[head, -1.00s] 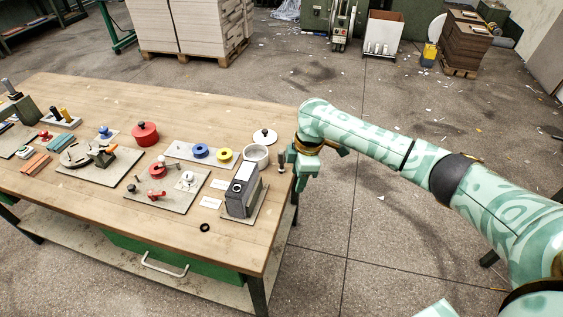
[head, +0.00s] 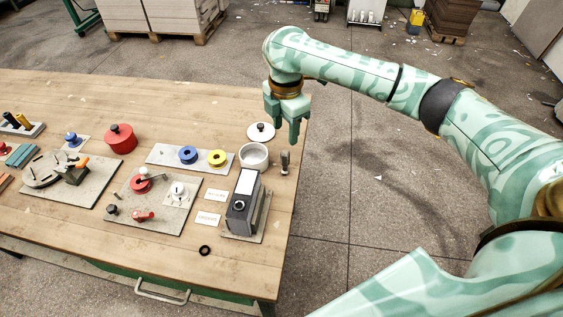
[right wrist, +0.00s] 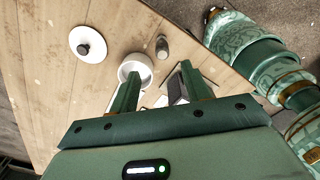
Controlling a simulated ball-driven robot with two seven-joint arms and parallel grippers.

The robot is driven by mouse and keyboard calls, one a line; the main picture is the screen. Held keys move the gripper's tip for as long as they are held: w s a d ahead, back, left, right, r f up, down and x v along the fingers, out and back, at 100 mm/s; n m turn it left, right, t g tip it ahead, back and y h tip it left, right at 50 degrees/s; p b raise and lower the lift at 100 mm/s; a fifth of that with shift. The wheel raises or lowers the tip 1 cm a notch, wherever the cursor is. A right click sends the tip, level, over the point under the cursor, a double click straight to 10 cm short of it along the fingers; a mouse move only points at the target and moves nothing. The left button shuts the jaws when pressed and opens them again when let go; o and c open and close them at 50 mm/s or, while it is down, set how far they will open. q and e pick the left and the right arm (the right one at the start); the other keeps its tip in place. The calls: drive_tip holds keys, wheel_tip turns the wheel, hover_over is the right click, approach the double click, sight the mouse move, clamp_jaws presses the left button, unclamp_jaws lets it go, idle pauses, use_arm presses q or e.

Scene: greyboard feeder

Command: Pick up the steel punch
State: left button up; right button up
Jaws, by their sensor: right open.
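The steel punch (head: 285,162) is a small grey metal cylinder standing upright near the right edge of the wooden table. It also shows in the right wrist view (right wrist: 162,47), beyond the fingertips and roughly in line with the gap between them. My right gripper (head: 285,132) points down, with its fingers just above the punch in the head picture. It is open and empty, and the punch is not between its fingers. The same gripper shows in the right wrist view (right wrist: 160,76). My left gripper is not in view.
A white bowl (head: 254,156) stands close left of the punch, with a white knobbed lid (head: 261,128) behind. A dark grey boxy device (head: 241,208) stands in front. Blue (head: 188,154) and yellow (head: 217,157) rings lie on a plate further left. The floor right of the table is clear.

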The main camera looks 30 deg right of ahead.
sight(285, 151)
wheel_tip(285, 151, down, 6)
drive_tip(key=shift+w+f+b, duration=0.1)
drive_tip(key=shift+f+b, duration=0.15)
drive_tip(key=shift+b, duration=1)
drive_tip(key=shift+f, duration=0.35)
drive_tip(key=shift+f+b, duration=0.35)
drive_tip(key=shift+b, duration=0.05)
drive_tip(key=f+b, duration=0.1)
drive_tip(key=f, duration=0.1)
drive_tip(key=f+b, duration=0.2)
drive_tip(key=shift+s+f, duration=0.2)
drive_tip(key=shift+f, duration=0.15)
drive_tip(key=shift+r, duration=0.25)
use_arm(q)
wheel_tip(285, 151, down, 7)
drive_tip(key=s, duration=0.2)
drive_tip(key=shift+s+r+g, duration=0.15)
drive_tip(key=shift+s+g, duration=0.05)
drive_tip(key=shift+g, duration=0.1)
use_arm(e)
clamp_jaws()
